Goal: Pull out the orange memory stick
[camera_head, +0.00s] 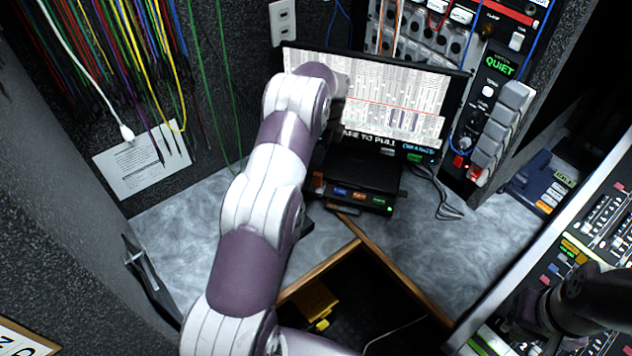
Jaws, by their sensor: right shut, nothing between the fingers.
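A black device (362,165) sits on the grey desk below the monitor, with a row of small coloured fronts along its near edge. The orange one, which I take for the orange memory stick (359,196), is between a blue one (340,191) and a green one (379,201). My white and purple left arm rises just left of the device and bends in front of the monitor; I cannot make out its gripper. My dark right gripper (534,310) is shut and empty over the mixing console at the lower right, well away from the device.
The monitor (395,100) stands behind the device. A black cable (440,195) lies to its right. A wood-edged opening (375,290) in the desk holds a yellow object (314,302). Patch cables hang at the upper left. The desk right of the opening is clear.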

